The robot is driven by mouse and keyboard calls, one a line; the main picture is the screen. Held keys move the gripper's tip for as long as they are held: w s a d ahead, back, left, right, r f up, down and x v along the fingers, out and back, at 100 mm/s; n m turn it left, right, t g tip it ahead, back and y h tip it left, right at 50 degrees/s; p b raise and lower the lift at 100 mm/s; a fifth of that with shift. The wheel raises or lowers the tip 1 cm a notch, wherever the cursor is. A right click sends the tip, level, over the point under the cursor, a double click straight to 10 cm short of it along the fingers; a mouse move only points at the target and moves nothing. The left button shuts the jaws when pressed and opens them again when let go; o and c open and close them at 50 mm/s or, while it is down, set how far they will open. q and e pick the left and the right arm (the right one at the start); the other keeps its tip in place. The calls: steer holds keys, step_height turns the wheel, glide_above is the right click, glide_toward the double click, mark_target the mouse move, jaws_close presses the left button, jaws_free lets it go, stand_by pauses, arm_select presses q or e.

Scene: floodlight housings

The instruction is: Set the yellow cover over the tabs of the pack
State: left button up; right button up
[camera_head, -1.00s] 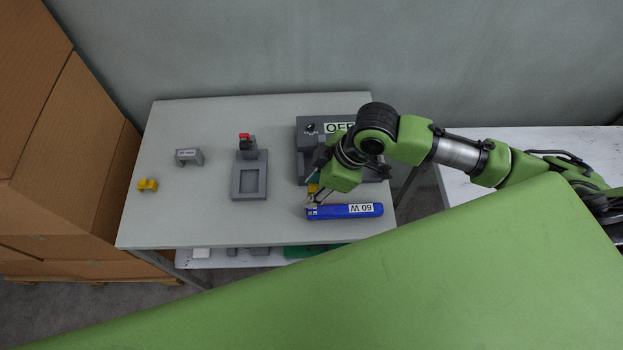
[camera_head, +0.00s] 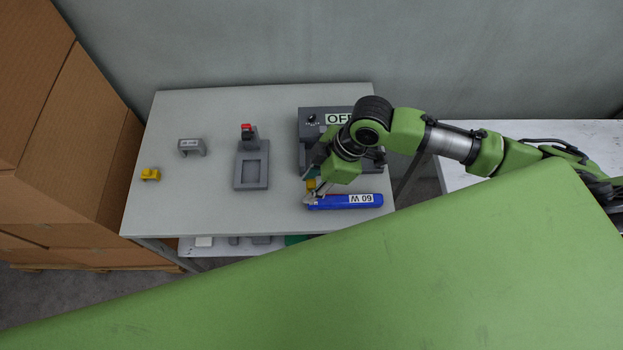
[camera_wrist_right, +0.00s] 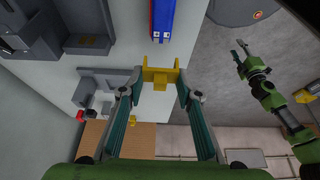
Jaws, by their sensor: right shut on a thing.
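My right gripper (camera_head: 309,196) is shut on the yellow cover (camera_head: 311,185), beside the pack's left end. In the wrist view the cover (camera_wrist_right: 160,76) sits between the fingertips (camera_wrist_right: 158,84), with a small visible gap to the tabs. Its height over the table is unclear. My left gripper (camera_wrist_right: 246,58) shows only in the wrist view, fingers apart, away from the table.
A grey fixture with a red-topped clamp (camera_head: 250,168), a grey bracket (camera_head: 191,146) and another yellow piece (camera_head: 150,174) stand left on the table (camera_head: 215,210). Cardboard boxes (camera_head: 80,130) are at the left.

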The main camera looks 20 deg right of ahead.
steer(key=shift+f+b, duration=0.75)
steer(key=shift+f, duration=1.55)
steer(key=shift+p, duration=0.45)
steer(key=shift+f+b, duration=0.55)
steer(key=shift+f, duration=0.45)
stand_by(0.4)
steer(key=o, duration=0.9)
steer(key=shift+r, duration=0.1)
